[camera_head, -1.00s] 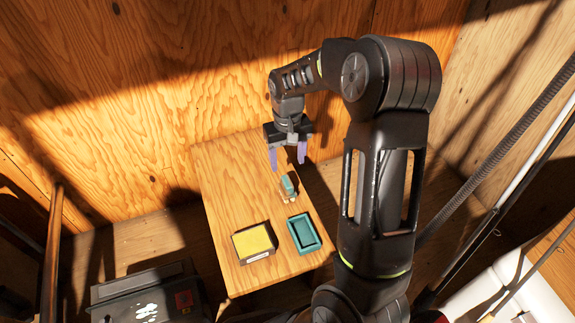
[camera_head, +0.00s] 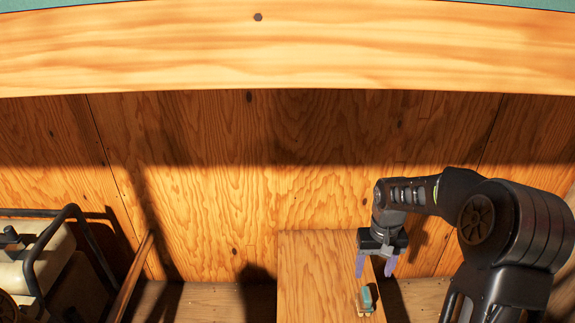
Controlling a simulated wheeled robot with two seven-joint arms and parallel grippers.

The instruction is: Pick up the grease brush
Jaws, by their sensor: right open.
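The grease brush (camera_head: 366,300), a small thing with a teal top and a pale lower part, lies on the wooden table (camera_head: 315,275) near its right edge, low in the head view. My right gripper (camera_head: 376,272) is above the table, just beyond the brush in the picture. Its two purple fingers point down and stand apart, with nothing between them. I cannot tell how high the fingertips are above the table. My left gripper is not in view.
A plywood wall (camera_head: 240,190) stands behind the table, under a broad wooden beam (camera_head: 300,50). A machine with a dark tubular frame (camera_head: 50,245) is at the left. The table left of the brush is bare in view.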

